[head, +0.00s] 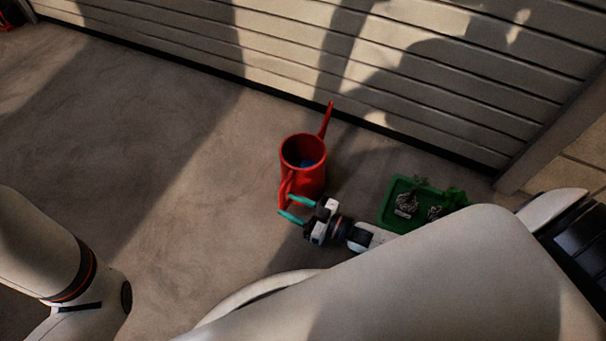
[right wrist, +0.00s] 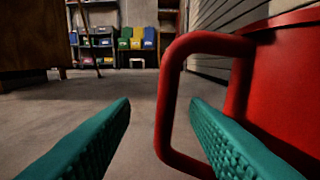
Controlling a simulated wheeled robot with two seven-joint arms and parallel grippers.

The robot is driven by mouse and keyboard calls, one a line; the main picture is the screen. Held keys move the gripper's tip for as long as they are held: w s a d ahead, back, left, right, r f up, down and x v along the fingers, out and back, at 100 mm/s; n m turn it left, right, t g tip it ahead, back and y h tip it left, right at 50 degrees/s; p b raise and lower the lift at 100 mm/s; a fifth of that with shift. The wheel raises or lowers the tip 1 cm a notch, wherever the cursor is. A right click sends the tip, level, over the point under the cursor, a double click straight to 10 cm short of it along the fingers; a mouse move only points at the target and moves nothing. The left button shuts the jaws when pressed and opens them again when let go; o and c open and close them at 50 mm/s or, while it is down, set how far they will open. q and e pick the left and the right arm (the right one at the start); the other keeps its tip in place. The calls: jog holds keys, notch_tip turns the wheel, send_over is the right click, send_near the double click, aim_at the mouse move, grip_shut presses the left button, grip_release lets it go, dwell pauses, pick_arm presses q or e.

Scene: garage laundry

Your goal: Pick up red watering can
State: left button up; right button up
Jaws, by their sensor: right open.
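The red watering can (head: 312,181) stands upright on the concrete floor near the shutter door. Its spout points up and away, and something blue shows inside its open top. Its handle faces my right gripper (head: 295,209), which is open with teal fingers at the handle's lower part. In the right wrist view, the outer bar of the red handle (right wrist: 168,110) appears between the two open fingertips (right wrist: 160,103), with the right fingertip over the loop's opening. The can's body (right wrist: 290,85) fills the right side there. Contact cannot be told. My left gripper is not in view.
A green tray (head: 386,213) with small plants and tools lies right of the can, close to my right arm. The slatted shutter door (head: 300,50) stands behind. Shelves with coloured bins (right wrist: 137,40) are far off. Floor left of the can is clear.

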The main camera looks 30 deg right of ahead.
jog(key=b+x, duration=0.4)
jog(key=x, duration=0.1)
jog(key=shift+w, duration=0.35)
jog(key=shift+f, duration=0.1)
grip_shut()
jog(key=shift+d, duration=0.1)
dwell(0.9)
